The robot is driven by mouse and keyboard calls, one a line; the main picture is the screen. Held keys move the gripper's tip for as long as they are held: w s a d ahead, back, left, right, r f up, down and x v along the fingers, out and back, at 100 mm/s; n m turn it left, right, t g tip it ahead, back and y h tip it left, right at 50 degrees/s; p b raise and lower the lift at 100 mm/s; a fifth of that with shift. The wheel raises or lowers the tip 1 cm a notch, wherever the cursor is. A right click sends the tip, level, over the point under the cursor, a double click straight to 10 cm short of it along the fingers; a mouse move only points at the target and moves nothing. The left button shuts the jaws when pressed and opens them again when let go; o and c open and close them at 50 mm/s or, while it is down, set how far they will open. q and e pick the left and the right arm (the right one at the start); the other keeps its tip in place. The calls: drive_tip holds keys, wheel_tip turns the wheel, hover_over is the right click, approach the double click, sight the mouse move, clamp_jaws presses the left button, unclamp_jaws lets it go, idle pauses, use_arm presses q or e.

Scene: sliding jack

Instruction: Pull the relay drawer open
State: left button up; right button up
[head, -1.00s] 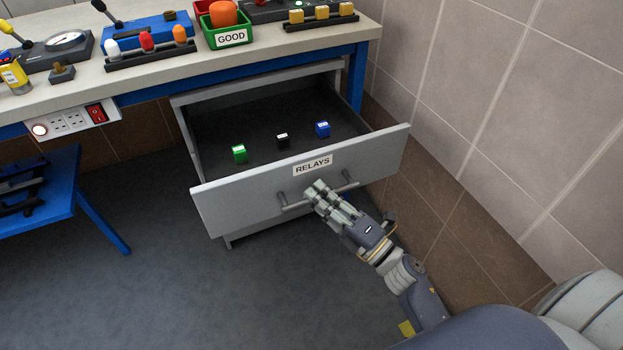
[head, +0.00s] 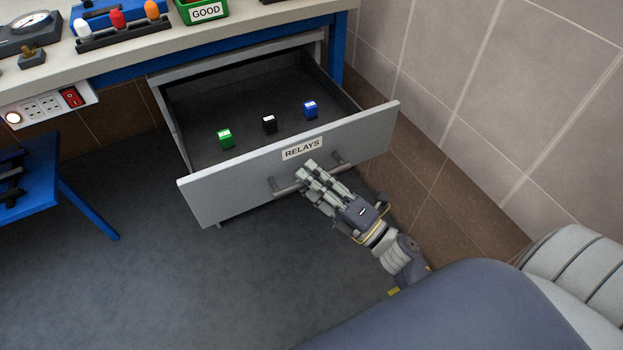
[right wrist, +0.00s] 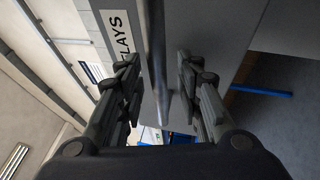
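The relay drawer (head: 225,190), grey with a RELAYS label (head: 302,149), stands well out of its cabinet under the bench. Its bar handle (head: 288,188) is on the front; the bar also runs between my fingers in the right wrist view (right wrist: 157,60). My right gripper (head: 306,171) is at the handle, one finger on each side of the bar. In the right wrist view its fingers (right wrist: 158,75) stand apart, with a gap on both sides of the bar. Inside the drawer are a green relay (head: 225,139), a black one (head: 269,124) and a blue one (head: 310,109). My left gripper is out of view.
The workbench (head: 120,57) above holds a green GOOD bin (head: 205,12) and several other items. A power strip (head: 45,106) hangs at its left. A blue stool or low table (head: 35,190) is at the left. A tiled wall (head: 470,110) is close on the right. The floor in front is clear.

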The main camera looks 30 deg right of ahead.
drive_tip(key=v, duration=1.2)
drive_tip(key=shift+w, duration=0.1)
idle(0.4)
